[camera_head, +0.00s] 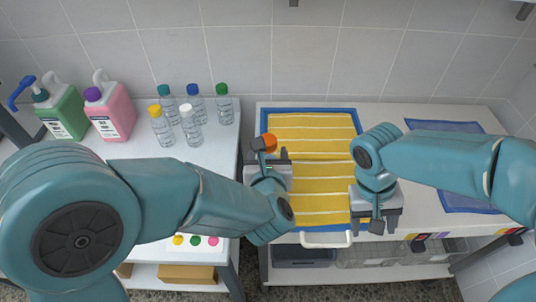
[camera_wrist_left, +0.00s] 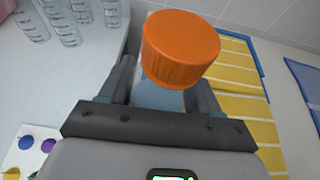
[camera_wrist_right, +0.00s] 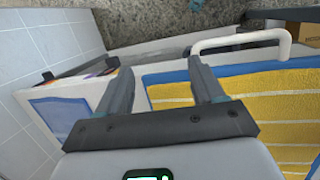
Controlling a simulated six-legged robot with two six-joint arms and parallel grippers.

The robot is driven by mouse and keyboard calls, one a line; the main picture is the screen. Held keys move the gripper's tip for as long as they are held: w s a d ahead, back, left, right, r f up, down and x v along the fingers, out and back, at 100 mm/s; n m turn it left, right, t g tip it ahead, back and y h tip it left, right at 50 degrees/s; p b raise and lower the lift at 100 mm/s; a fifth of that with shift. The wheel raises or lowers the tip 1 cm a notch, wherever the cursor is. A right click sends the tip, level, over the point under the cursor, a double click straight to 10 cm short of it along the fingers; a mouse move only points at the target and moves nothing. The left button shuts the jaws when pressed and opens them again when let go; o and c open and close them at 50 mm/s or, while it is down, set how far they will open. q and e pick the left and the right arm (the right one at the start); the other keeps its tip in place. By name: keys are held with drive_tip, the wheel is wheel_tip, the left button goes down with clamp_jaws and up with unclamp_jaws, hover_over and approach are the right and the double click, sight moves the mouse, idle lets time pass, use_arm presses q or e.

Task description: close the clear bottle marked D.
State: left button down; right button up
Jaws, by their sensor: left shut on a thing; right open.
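My left gripper (camera_head: 268,158) is shut on a clear bottle (camera_wrist_left: 158,96) above the left part of the yellow striped towel. An orange cap (camera_wrist_left: 180,48) is at the top of this bottle; it also shows in the head view (camera_head: 270,142). I cannot tell whether the cap is tight, and no letter is readable on the bottle. My gripper and the cap hide most of the bottle. My right gripper (camera_head: 376,222) is open and empty over the front right of the towel; its two fingers (camera_wrist_right: 163,88) show apart in the right wrist view.
Several clear bottles with coloured caps (camera_head: 190,127) stand on the left table, beside green (camera_head: 64,114) and pink (camera_head: 112,112) jugs. The yellow towel (camera_head: 312,130) lies in a blue-edged area with a white handle (camera_head: 326,240) in front. A blue cloth (camera_head: 462,200) lies right.

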use_arm(q)
drive_tip(key=shift+s, duration=0.1)
drive_tip(key=shift+r, duration=0.1)
use_arm(e)
drive_tip(key=s+a+f+g+y, duration=0.1)
drive_tip(key=s+a+f+y, duration=0.2)
drive_tip(key=s+f, duration=0.75)
drive_tip(key=w+a+f+t+y, duration=0.1)
drive_tip(key=a+f+t, duration=0.1)
drive_tip(key=f, duration=0.5)
drive_tip(key=w+a+f+m+t+y, duration=0.1)
drive_tip(key=w+a+f+y, duration=0.1)
drive_tip(key=a+f, duration=0.3)
wheel_tip(320, 180, down, 3)
drive_tip(key=shift+a+f+t, duration=0.1)
drive_tip(key=shift+a+t, duration=0.05)
drive_tip(key=shift+t, duration=0.25)
